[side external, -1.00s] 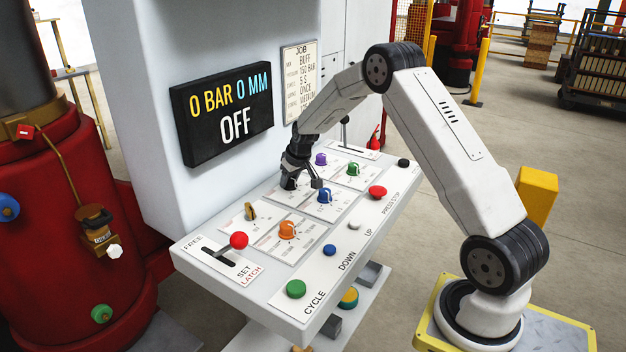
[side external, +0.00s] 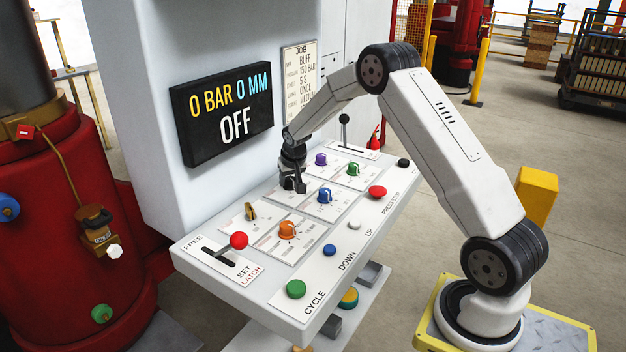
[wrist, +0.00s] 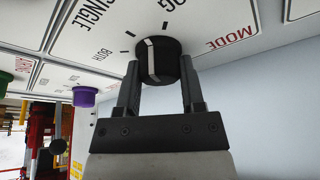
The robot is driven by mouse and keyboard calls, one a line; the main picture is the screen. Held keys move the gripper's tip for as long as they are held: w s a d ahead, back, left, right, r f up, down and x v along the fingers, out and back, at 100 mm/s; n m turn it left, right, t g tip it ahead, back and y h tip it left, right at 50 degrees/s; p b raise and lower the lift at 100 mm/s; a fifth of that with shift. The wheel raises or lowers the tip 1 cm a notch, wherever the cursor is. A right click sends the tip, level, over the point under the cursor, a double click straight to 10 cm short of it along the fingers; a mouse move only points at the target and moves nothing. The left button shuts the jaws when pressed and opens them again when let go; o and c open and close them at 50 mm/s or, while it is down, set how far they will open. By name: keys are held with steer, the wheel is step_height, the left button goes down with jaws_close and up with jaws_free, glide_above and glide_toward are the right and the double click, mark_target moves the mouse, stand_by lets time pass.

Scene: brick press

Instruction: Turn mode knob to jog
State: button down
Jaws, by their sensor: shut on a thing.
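The mode knob (wrist: 157,62) is black with a white pointer line, set in a white plate with MODE, BOTH, SINGLE and a partly cut-off JOG label. In the wrist view my gripper (wrist: 160,75) has one finger on each side of the knob and is shut on it. The white line runs nearly up and down in that view, its upper end between two tick marks; I cannot tell the exact setting. In the side view my gripper (side external: 291,184) points down at the panel's back row and mostly hides the knob. The display (side external: 222,114) reads 0 BAR, 0 MM, OFF.
Nearby on the sloped panel (side external: 345,262) are a purple knob (side external: 320,159), a blue knob (side external: 324,196) and a green knob (side external: 352,169). A black-topped lever (side external: 344,126) stands behind. A red-topped lever (side external: 238,240) is at the front left.

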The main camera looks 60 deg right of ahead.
steer(key=shift+m+g+h, duration=0.35)
steer(key=shift+m+g, duration=0.05)
steer(key=shift+m, duration=1)
steer(key=shift+m+g+h, duration=0.35)
steer(key=shift+m+g, duration=0.05)
steer(key=shift+m, duration=1)
steer(key=shift+c, duration=1)
jaws_free()
steer(key=shift+r, duration=0.1)
steer(key=v, duration=0.7)
steer(key=shift+a+r, duration=0.2)
steer(key=shift+r, duration=0.1)
